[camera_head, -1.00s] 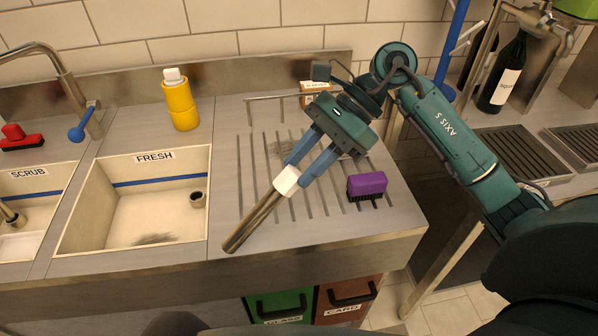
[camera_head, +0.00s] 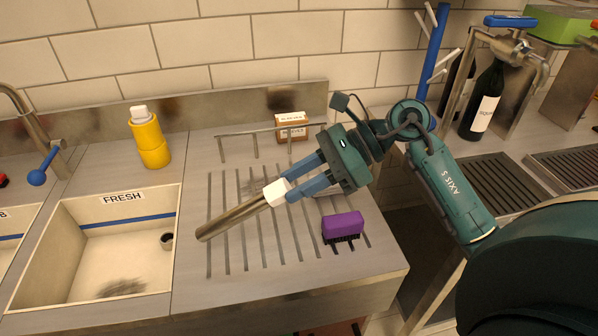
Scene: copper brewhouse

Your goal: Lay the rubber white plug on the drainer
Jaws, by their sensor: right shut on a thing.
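The white plug (camera_head: 274,194) is a pale end piece on a long steel tube (camera_head: 236,217). My right gripper (camera_head: 280,189) is shut on the white end, and the tube points down-left. It is over the drainer (camera_head: 298,262), the grooved steel surface right of the FRESH basin. I cannot tell whether the tube's far end touches the steel. My left gripper is not in view.
A purple brush (camera_head: 342,225) sits on the drainer's right part. A small cardboard box (camera_head: 291,127) and a low rail (camera_head: 240,133) are at the back. A yellow bottle (camera_head: 149,141) stands behind the FRESH basin (camera_head: 100,262). A dark bottle (camera_head: 483,103) is further right.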

